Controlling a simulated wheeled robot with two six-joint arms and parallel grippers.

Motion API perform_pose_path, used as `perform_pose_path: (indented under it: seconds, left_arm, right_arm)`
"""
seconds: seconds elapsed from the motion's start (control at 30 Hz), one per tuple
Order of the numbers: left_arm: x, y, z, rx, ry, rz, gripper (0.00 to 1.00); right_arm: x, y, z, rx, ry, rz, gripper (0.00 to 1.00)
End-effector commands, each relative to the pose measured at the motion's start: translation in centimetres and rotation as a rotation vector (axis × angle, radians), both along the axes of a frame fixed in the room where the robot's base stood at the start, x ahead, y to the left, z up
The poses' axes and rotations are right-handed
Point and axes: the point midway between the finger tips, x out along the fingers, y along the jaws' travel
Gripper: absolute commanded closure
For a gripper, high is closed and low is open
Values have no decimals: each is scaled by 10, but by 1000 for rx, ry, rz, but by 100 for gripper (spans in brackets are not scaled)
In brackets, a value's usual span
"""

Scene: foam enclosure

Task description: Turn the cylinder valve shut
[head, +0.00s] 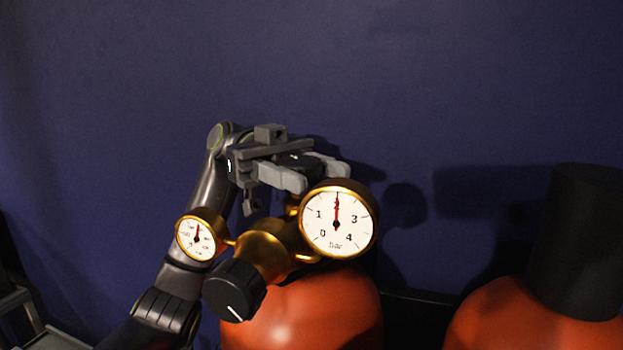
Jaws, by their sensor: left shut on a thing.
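An orange-red gas cylinder (305,312) stands at the lower middle, with a brass regulator (262,250) at its top. The regulator carries a black knob (234,290) with a white line, a small gauge (196,239) at left and a large bar gauge (337,222) at right. The large gauge's needle points straight up, near 2. My left gripper (318,176) reaches over the regulator from the left, its grey fingers ending just above and behind the large gauge. It is shut on the cylinder valve, which the gauge and fingers mostly hide. My right gripper is out of view.
A second orange-red cylinder (510,318) with a black cap (578,243) stands at the right. A dark blue wall (440,90) closes the back. The space above my gripper is clear. Dark framing shows at the lower left edge.

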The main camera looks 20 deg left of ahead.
Motion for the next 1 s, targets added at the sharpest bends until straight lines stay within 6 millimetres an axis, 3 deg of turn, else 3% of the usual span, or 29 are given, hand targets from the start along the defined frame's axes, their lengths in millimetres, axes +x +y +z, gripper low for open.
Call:
perform_pose_path:
  seconds: [0.77,0.8,0.93,1.0]
  left_arm:
    - [-1,1,-1,3,0,-99,74]
    - [-1,1,-1,4,0,-99,48]
    - [-1,1,-1,3,0,-99,31]
    - [-1,1,-1,3,0,-99,30]
  right_arm:
    - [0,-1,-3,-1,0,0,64]
    - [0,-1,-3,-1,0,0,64]
    - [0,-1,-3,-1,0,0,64]
    - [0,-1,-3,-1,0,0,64]
